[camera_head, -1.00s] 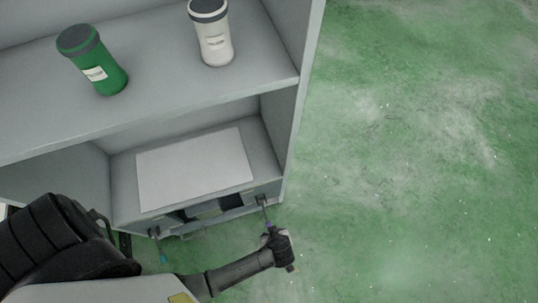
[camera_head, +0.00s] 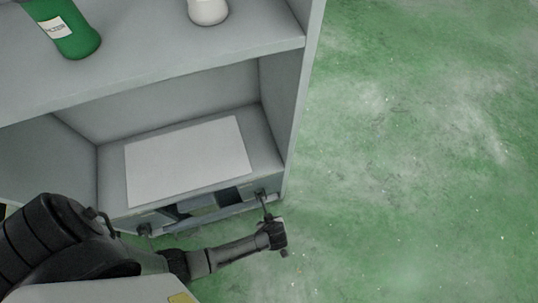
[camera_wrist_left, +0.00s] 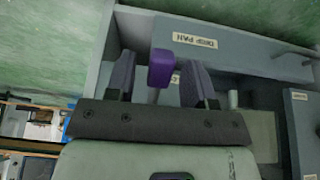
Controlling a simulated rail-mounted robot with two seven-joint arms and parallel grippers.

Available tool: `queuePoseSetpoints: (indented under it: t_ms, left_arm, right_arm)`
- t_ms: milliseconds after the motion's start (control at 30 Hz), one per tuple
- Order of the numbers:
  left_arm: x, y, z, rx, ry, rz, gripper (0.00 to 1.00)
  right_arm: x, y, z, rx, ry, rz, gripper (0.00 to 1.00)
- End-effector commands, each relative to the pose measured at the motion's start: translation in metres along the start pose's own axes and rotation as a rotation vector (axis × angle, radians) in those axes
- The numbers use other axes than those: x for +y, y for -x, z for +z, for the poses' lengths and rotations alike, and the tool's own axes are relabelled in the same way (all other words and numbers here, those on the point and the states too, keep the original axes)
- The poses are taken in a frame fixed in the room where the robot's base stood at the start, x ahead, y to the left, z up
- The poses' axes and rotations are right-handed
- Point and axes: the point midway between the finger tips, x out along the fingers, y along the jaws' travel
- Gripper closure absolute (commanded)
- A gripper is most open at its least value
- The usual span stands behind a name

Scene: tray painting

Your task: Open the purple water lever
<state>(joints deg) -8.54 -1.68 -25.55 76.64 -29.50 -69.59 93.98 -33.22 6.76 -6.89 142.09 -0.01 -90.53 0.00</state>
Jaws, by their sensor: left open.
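The purple lever handle (camera_wrist_left: 161,68) shows in the left wrist view as a block on a light stem. It stands between the two fingers of my left gripper (camera_wrist_left: 158,82). The gripper is open, with a finger on each side of the handle; a small gap shows on both sides. In the head view my left gripper (camera_head: 276,234) is at the lower right front corner of the cabinet, just below a grey lever mount (camera_head: 262,196). The purple part is barely visible there. My right gripper is in neither view.
A grey cabinet (camera_head: 170,75) holds a green bottle (camera_head: 72,35) and a white bottle (camera_head: 208,10) on its upper shelf. A white sheet (camera_head: 188,160) lies on the lower one. Green floor (camera_head: 420,150) is clear at right.

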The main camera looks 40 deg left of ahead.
Motion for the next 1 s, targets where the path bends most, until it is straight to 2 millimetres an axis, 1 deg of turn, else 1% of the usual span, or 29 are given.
queuePoseSetpoints:
  t_ms: [267,767,800,1000]
  left_arm:
    - [-0.0001,-0.0005,0.0000,0.000,0.000,0.000,0.51]
    - [-0.0002,-0.0004,0.0002,0.000,-0.001,-0.001,0.98]
    - [-0.0002,-0.0004,0.0002,0.000,-0.001,-0.001,1.00]
    - [-0.0002,-0.0004,0.0002,0.000,-0.001,-0.001,1.00]
  right_arm:
    - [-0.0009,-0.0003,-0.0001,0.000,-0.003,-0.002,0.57]
    - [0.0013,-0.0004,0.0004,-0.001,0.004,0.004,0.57]
    - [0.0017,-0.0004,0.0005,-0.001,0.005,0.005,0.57]
    - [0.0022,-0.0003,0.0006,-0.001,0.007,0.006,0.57]
